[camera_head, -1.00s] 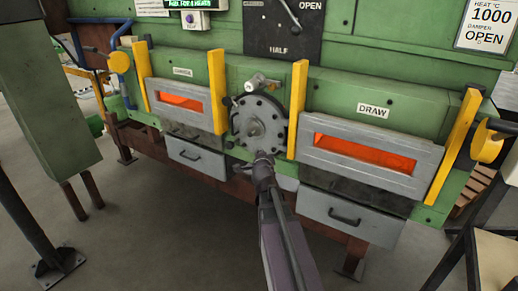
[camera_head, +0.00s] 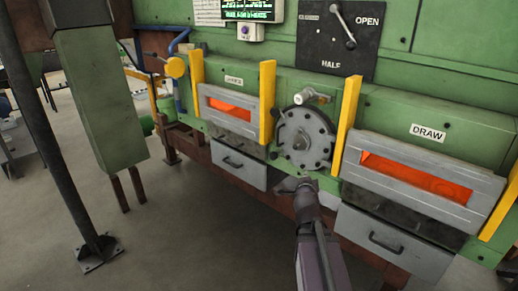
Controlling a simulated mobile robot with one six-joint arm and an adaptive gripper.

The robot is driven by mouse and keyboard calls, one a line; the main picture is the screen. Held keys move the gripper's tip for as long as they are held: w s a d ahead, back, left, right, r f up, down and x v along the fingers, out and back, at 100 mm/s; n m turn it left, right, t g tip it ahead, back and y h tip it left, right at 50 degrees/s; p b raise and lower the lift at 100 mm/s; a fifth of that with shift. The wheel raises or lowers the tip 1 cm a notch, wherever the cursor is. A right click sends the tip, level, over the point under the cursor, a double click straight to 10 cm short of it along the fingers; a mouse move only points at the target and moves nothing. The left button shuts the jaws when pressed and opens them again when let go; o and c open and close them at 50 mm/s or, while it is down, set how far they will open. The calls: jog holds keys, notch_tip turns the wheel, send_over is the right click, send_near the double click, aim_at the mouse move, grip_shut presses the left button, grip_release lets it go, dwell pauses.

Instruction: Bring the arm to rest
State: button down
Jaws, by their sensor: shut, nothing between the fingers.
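My gripper (camera_head: 293,184) is at the end of my arm, low in the middle of the view. It is shut and empty. It shows in front of the furnace, just below the round grey bolted flange (camera_head: 305,138). Whether it touches anything there I cannot tell. My arm reaches up from the bottom edge, right of centre.
The green furnace has a glowing left door (camera_head: 229,112) and a glowing DRAW door (camera_head: 423,178), with yellow posts beside them. Grey drawers (camera_head: 238,166) sit below. A green column (camera_head: 101,97) and a dark post (camera_head: 52,140) stand at left. The floor (camera_head: 190,235) between is clear.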

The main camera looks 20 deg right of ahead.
jog(key=s+a+f+n+g+y+p, duration=0.2)
jog(key=s+a+n+g+y+p, duration=0.2)
jog(key=s+a+n+g, duration=0.3)
jog(key=s+a+f+n+g+y+p, duration=0.2)
jog(key=s+a+n+g+p, duration=0.4)
jog(key=a+n, duration=0.7)
jog(key=s+a+g+y, duration=0.1)
jog(key=a, duration=0.5)
jog(key=shift+f+n+y+p, duration=0.35)
jog(key=shift+f+n+y, duration=0.05)
jog(key=shift+w+a, duration=0.1)
